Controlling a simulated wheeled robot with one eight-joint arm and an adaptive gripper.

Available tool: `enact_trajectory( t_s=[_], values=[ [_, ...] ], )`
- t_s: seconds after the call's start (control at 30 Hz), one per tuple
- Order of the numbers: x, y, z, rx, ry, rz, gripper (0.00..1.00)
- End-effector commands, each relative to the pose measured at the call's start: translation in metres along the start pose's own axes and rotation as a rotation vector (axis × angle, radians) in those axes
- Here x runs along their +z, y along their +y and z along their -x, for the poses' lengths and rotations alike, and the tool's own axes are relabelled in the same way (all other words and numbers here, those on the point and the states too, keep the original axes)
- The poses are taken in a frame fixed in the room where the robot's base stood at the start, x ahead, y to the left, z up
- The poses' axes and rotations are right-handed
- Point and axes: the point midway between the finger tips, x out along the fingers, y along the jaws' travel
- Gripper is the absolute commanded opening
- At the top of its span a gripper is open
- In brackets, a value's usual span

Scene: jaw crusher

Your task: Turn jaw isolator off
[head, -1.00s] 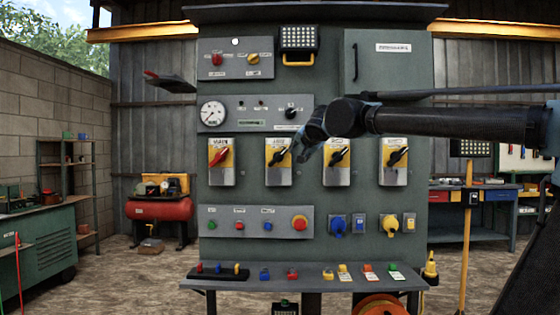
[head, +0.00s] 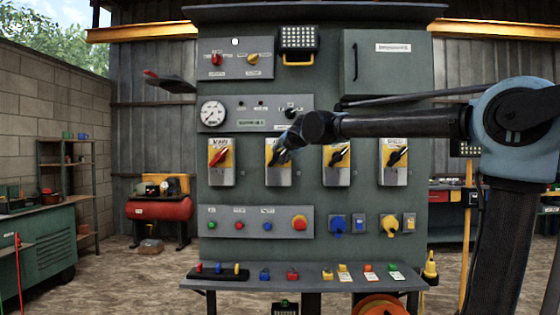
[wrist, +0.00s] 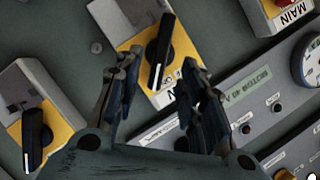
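The second isolator (head: 279,177), a grey box with a yellow plate, is in the row on the panel, just right of the MAIN isolator (head: 221,160). I take it as the jaw isolator; its label is hard to read. My gripper (head: 281,156) is in front of it and hides part of its handle. In the wrist view, its black rotary handle (wrist: 160,52) stands slanted on the yellow plate, between and beyond my open fingers (wrist: 160,75). The fingers look apart from the handle; I cannot tell the remaining depth.
Two more isolators with black handles (head: 338,158) (head: 397,158) are to the right. A pressure gauge (head: 212,113) and a black selector knob (head: 291,113) sit above. Push buttons (head: 299,223) and a shelf (head: 300,284) with small coloured items are below.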

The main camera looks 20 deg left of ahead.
Motion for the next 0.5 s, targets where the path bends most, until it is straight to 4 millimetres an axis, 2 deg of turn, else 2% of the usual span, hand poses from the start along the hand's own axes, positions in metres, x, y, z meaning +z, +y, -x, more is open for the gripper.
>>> enact_trajectory(
  t_s=[0.3, 0.5],
  values=[
    [0.000, 0.000, -0.046, 0.000, 0.000, -0.001, 0.37],
    [0.000, 0.000, -0.064, 0.001, 0.000, 0.000, 0.37]
  ],
)
